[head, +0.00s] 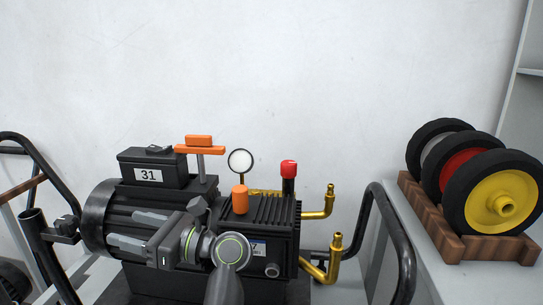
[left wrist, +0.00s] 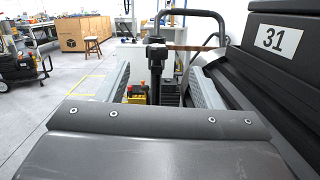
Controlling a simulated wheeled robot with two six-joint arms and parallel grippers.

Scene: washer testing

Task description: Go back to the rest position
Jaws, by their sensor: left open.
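My left gripper (head: 120,227) is in front of the black motor of the pressure washer (head: 95,218), with its fingers pointing left. It is open, and its two grey fingers also show apart in the left wrist view (left wrist: 158,78). A black upright post with a clamp (left wrist: 155,50) shows in the gap between them, further out; I see no contact. In the head view a black clamp (head: 65,229) on the left frame tube lies left of the fingertips. The box labelled 31 (head: 148,175) is above the gripper. My right gripper is not in view.
The washer carries an orange handle (head: 200,150), a round gauge (head: 240,162), a red knob (head: 288,169) and brass pipes (head: 334,256). Several wheels stand in a wooden rack (head: 448,240) at right. The left wrist view shows open floor (left wrist: 40,120) and a stool (left wrist: 92,43).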

